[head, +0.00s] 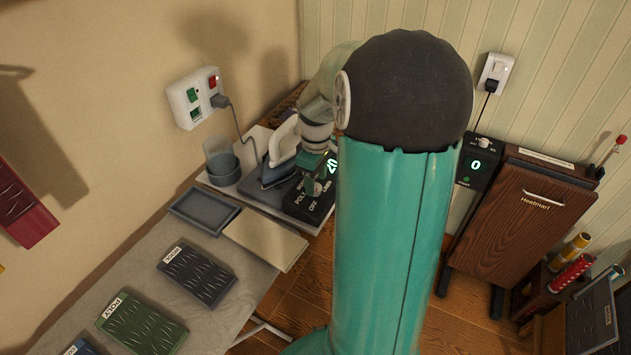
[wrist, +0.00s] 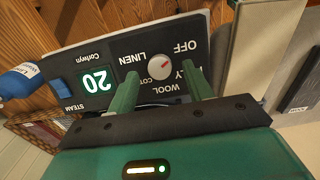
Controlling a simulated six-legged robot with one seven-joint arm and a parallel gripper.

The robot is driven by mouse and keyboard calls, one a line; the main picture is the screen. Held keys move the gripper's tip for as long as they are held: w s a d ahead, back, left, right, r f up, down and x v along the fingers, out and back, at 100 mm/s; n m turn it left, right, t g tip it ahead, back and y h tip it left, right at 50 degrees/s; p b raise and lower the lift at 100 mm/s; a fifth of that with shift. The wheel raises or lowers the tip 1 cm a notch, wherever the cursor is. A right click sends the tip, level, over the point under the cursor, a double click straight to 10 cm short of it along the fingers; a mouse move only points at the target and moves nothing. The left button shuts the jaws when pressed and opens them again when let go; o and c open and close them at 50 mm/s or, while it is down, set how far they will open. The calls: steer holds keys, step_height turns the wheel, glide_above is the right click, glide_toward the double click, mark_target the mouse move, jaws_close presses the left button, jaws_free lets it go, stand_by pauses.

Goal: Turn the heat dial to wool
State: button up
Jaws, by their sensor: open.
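The heat dial (wrist: 160,67) is a small round pale knob with a red pointer mark on a black control panel (wrist: 140,48). The labels OFF, LINEN, WOOL and partly hidden COT and POLY surround it. The red mark points roughly toward OFF. A green display (wrist: 95,81) reads 20. My gripper (wrist: 160,82) is open, with one green finger on each side of the dial in the wrist view; whether they touch it I cannot tell. In the head view the panel (head: 300,205) is partly hidden by my gripper (head: 314,180).
An iron (head: 279,165) stands beside the panel, with a cup (head: 221,160) and a wall socket (head: 195,97) nearby. A tray (head: 203,210), a pale board (head: 265,239) and labelled cloths (head: 195,275) lie on the table. A wooden Heatmari press (head: 520,220) stands right.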

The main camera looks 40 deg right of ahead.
steer(key=shift+w+f, duration=0.1)
steer(key=shift+f, duration=0.75)
steer(key=c, duration=1)
steer(key=shift+o, duration=0.2)
